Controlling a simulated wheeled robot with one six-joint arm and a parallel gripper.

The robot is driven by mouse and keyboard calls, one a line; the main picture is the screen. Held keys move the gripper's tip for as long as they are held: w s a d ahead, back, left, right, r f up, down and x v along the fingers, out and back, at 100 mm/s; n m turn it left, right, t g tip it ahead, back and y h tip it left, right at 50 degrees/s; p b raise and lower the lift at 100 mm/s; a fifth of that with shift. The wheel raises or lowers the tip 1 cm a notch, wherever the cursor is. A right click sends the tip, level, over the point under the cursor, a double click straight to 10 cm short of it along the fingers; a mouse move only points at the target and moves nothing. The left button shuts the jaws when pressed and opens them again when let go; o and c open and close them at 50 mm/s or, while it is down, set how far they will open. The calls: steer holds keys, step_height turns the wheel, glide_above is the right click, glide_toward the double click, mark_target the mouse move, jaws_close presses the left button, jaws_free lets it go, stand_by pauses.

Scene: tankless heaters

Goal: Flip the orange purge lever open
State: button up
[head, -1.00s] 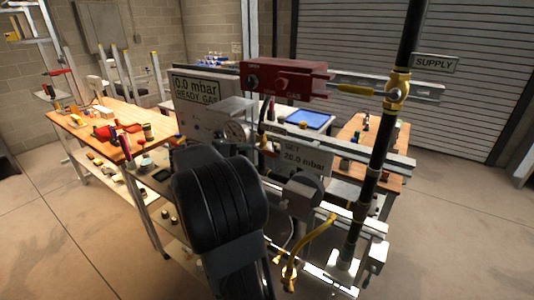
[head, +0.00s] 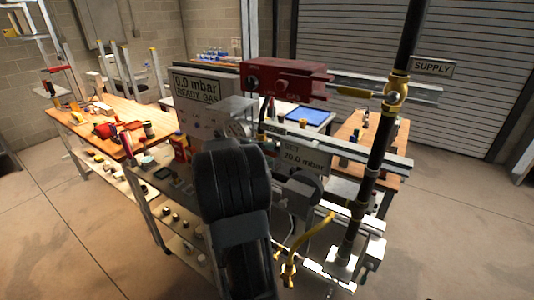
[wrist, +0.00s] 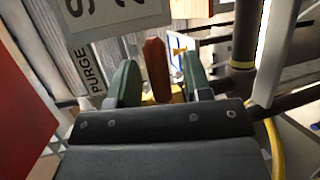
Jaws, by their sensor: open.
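The orange purge lever (wrist: 155,68) stands upright in the wrist view, with yellow metal at its foot. My gripper (wrist: 159,72) is open, with one green finger on each side of the lever. A gap shows on both sides, wider on the right, so the fingers appear apart from it. A PURGE label (wrist: 88,70) is left of the fingers. In the head view my own arm covers the gripper, and I cannot make out the lever there.
A sign reading 20.0 mbar (head: 304,157) hangs close by. The black supply pipe (head: 380,150) with a yellow-handled valve (head: 395,95) rises on the right. A red box (head: 285,80) and a READY GAS display (head: 196,88) stand above. A yellow hose (head: 315,235) hangs low.

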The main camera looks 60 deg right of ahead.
jaws_close()
stand_by(0.5)
